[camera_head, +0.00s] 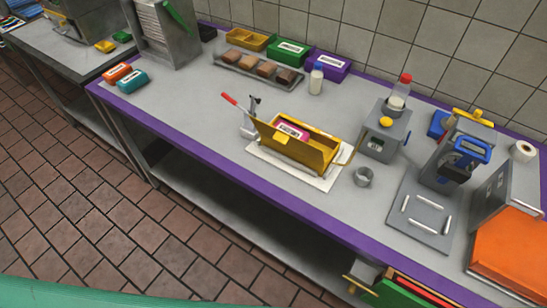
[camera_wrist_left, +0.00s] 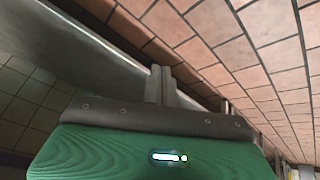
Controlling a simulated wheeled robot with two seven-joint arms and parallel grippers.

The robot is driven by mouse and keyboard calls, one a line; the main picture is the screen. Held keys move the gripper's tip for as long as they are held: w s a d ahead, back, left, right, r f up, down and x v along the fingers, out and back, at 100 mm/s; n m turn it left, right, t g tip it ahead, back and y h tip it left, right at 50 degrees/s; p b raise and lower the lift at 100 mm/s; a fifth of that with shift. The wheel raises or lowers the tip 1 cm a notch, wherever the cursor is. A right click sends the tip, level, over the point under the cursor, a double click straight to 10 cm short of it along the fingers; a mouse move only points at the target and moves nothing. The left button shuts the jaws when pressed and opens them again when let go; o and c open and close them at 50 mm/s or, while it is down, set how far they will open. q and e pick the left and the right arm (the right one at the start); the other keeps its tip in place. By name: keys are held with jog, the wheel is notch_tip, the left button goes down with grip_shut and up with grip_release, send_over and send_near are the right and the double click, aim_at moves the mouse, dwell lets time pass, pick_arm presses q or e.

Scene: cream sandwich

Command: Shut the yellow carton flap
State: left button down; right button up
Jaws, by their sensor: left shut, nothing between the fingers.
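The yellow carton (camera_head: 312,157) stands on a white board (camera_head: 262,154) near the middle of the counter in the head view. Its top is open, and a pink item with a white label (camera_head: 293,130) shows inside. Yellow panels stick out at its left and right ends. Which panel is the flap I cannot tell for sure. My left gripper (camera_wrist_left: 161,72) shows only in the left wrist view, with its fingers together and empty, away from the carton. My right gripper is in neither view.
A red-handled metal device (camera_head: 248,118) stands just left of the carton. A tray of brown blocks (camera_head: 257,70) lies behind. The counter's left front is clear.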

pick_arm(q)
jog(key=w+d+r+n+t+h+b, duration=0.2)
jog(key=w+d+r+n+t+b, duration=0.15)
jog(key=w+r, duration=0.6)
jog(key=w+d+r+n+t+h+b, duration=0.2)
jog(key=w+d+r+t+b, duration=0.2)
jog(key=w+r, duration=0.6)
jog(key=s+d+r+n+t+h+b, duration=0.1)
jog(key=d+r+n+t+h+b, duration=0.15)
jog(key=r, duration=0.75)
jog(key=d+r+n+t+h+b, duration=0.1)
jog(key=d+r+t+h+b, duration=0.15)
jog(key=r, duration=0.75)
jog(key=s+d+r+n+t+h+b, duration=0.1)
jog(key=r+n+b, duration=0.15)
jog(key=r, duration=0.85)
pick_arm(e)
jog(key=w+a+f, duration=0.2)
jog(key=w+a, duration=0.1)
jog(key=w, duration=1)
pick_arm(q)
jog(key=p+x, duration=0.4)
jog(key=x, duration=1)
jog(key=shift+p, duration=0.35)
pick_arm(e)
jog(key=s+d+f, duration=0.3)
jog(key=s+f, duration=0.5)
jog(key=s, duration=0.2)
